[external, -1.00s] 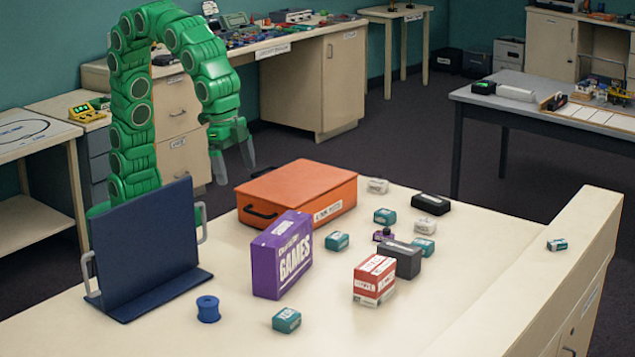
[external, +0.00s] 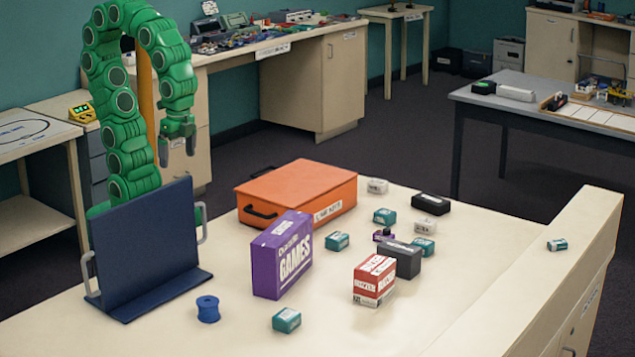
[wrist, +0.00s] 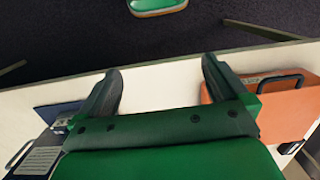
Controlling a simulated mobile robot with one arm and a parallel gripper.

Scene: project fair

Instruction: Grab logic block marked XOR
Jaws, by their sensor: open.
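Several small teal blocks stand on the table, among them a front one (external: 286,320), one beside the purple box (external: 337,241), one near the orange case (external: 384,216) and one behind the dark box (external: 423,246). Another teal block (external: 557,245) lies on the ledge at right. Their labels are too small to read, so I cannot tell which is XOR. My gripper (external: 177,150) hangs in the air at the left, behind the blue panel and left of the orange case, far from the blocks. In the wrist view my gripper (wrist: 162,88) is open and empty.
The orange case (external: 298,192), purple games box (external: 282,255), red and white box (external: 374,280) and dark grey box (external: 402,259) stand among the blocks. A blue upright panel (external: 146,245) and blue spool (external: 208,309) are at left. The front right tabletop is clear.

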